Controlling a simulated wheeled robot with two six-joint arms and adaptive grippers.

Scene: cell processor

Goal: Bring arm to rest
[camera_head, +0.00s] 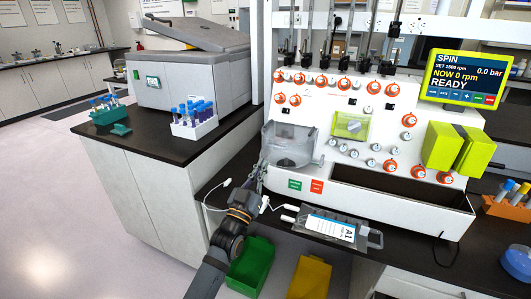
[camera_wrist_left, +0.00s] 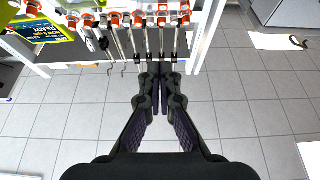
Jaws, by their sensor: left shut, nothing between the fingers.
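My left arm rises from the bottom of the head view, and its left gripper (camera_head: 259,178) is in front of the cell processor (camera_head: 345,125), just below the clear round chamber (camera_head: 289,147). In the left wrist view the two dark fingers of the left gripper (camera_wrist_left: 160,88) meet, with nothing held between them. Whether the fingertips touch the machine is hard to tell in the head view. A bag labelled A1 (camera_head: 331,228) with tubing lies on the dark counter right of the gripper. My right gripper is not in view.
A green bin (camera_head: 251,266) and a yellow bin (camera_head: 309,278) stand below the counter edge, close to my arm. A white rack of tubes (camera_head: 194,125) and a grey centrifuge (camera_head: 190,72) are on the left bench. The screen (camera_head: 465,78) reads SPIN, READY.

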